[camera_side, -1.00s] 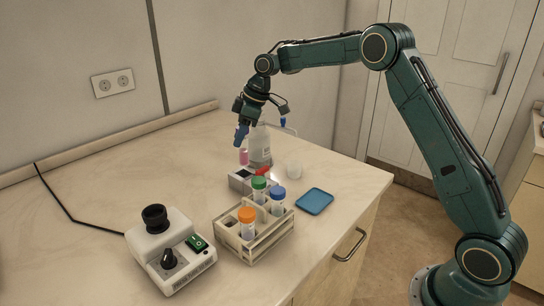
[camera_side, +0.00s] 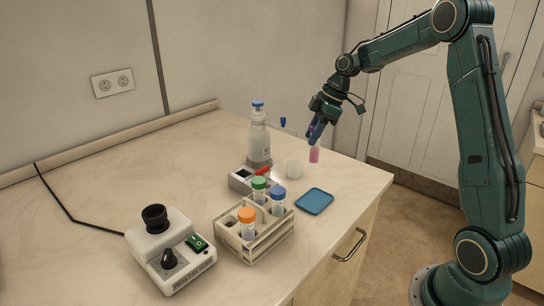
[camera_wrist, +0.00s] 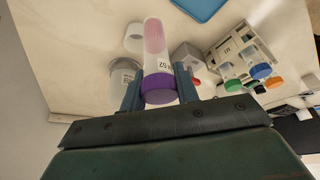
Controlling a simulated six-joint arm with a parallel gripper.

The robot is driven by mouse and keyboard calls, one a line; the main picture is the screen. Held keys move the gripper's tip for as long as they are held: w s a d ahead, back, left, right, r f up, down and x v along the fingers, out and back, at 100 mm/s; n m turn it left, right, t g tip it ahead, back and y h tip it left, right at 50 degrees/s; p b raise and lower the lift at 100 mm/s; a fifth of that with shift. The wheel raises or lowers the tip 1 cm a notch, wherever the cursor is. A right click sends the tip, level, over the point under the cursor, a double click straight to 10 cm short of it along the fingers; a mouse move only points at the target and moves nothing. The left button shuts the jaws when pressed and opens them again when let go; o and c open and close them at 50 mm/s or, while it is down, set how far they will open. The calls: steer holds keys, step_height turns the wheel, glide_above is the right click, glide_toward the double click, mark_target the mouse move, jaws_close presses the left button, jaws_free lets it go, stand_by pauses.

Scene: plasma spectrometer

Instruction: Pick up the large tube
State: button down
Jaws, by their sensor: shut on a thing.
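A clear tube (camera_side: 314,155) with pink contents hangs from my gripper (camera_side: 313,134) above the back right of the bench. In the wrist view the tube (camera_wrist: 155,45) shows a purple cap and a printed label. My gripper (camera_wrist: 158,80) is shut on it near the cap, one finger on each side. The tube's lower end points down and appears clear of the bench. Part of the cap is hidden by the fingers in the side view.
A rack (camera_side: 262,243) holds tubes with green, blue and orange caps. A blue tray (camera_side: 314,201), a white cup (camera_side: 294,169), a wash bottle (camera_side: 258,141) and a small grey device (camera_side: 241,180) stand nearby. A white mixer (camera_side: 170,255) is front left.

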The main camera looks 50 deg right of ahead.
steer(key=s+d, duration=0.7)
steer(key=shift+s+d, duration=0.35)
steer(key=shift+s, duration=0.05)
steer(key=shift+r, duration=0.4)
stand_by(0.5)
